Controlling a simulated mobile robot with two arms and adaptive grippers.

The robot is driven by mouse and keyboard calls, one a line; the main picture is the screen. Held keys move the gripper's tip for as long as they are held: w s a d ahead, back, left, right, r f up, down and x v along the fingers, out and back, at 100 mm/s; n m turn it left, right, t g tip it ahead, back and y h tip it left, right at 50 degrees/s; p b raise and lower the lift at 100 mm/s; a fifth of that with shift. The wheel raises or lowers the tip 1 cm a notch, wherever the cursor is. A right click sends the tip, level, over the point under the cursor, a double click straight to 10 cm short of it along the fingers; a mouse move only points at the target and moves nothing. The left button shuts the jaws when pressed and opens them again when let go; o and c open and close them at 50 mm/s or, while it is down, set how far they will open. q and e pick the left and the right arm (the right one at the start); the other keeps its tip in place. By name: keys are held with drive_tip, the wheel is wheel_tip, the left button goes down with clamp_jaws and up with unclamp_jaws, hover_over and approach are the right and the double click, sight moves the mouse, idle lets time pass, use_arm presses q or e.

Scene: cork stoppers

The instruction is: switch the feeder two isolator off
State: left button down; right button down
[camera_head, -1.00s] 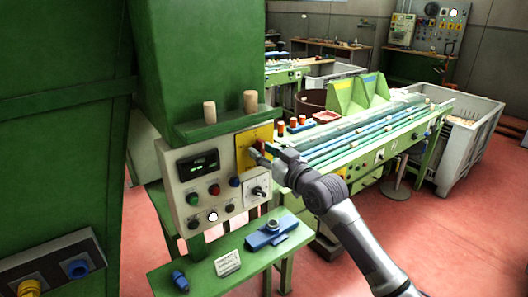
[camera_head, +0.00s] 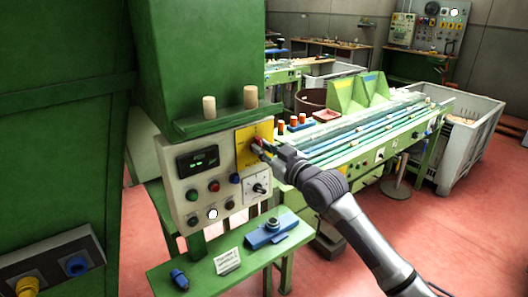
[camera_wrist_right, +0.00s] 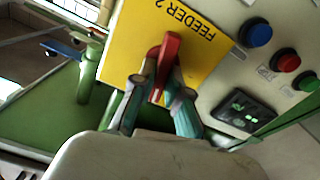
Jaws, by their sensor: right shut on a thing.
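The feeder two isolator is a red handle (camera_wrist_right: 167,60) on a yellow plate (camera_wrist_right: 120,50) lettered FEEDER 2 in the right wrist view. In the head view the yellow plate (camera_head: 252,158) sits at the upper right of the pale control panel (camera_head: 181,165). My right gripper (camera_head: 260,149) reaches the plate from the right. In the right wrist view its two fingers (camera_wrist_right: 158,95) are shut on the red handle, one on each side. My left gripper is not in view.
The panel carries a dark display (camera_head: 198,160), red, green and blue buttons, and a white dial plate (camera_head: 257,187) just below the isolator. Corks stand on the green ledge above (camera_head: 225,122). A green shelf (camera_head: 205,272) below holds a blue tool (camera_head: 268,233).

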drive_tip(key=shift+s+a+f+n+p, duration=0.1)
drive_tip(key=shift+n+p, duration=0.15)
drive_tip(key=shift+n, duration=2.3)
drive_tip(key=shift+a+f+n+p, duration=0.15)
drive_tip(key=shift+n+p, duration=0.15)
drive_tip(key=shift+n, duration=2.3)
drive_tip(key=shift+s+d+f+n+p, duration=0.1)
drive_tip(key=shift+n+p, duration=0.15)
drive_tip(key=shift+n, duration=2.3)
drive_tip(key=c, duration=1.2)
unclamp_jaws()
drive_tip(key=shift+o, duration=0.2)
